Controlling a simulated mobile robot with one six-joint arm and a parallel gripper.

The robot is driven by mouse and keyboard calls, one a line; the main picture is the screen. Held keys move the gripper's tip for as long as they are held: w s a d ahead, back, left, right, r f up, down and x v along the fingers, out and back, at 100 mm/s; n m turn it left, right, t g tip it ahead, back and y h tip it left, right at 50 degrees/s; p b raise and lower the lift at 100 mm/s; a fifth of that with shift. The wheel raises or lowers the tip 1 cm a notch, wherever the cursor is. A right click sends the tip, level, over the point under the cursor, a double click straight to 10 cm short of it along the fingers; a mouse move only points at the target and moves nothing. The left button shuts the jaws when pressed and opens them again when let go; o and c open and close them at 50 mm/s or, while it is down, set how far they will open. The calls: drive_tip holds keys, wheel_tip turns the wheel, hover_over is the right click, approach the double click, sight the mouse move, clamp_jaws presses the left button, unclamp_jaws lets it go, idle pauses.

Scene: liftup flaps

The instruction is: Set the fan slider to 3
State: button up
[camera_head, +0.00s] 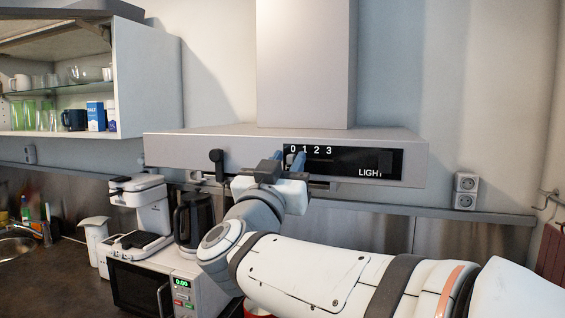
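The range hood (220,147) has a black control panel (345,158) on its front, with the fan scale (311,150) marked 0 1 2 3 and the word LIGHT further right. My gripper (289,160) is right in front of the panel's left end, its blue fingertips just below the 0 and 1 marks. The fan slider's knob cannot be made out; the fingers cover that part of the scale. The panel below 2 and 3 looks bare. I cannot tell whether the fingers touch or grip the knob.
A darker block (385,162) sits at the panel's right end by LIGHT. Below the hood are a coffee machine (139,205), a black kettle (194,218) and a microwave (138,287). An open wall cabinet (148,85) hangs left. My arm crosses the lower right.

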clamp_jaws()
idle(0.4)
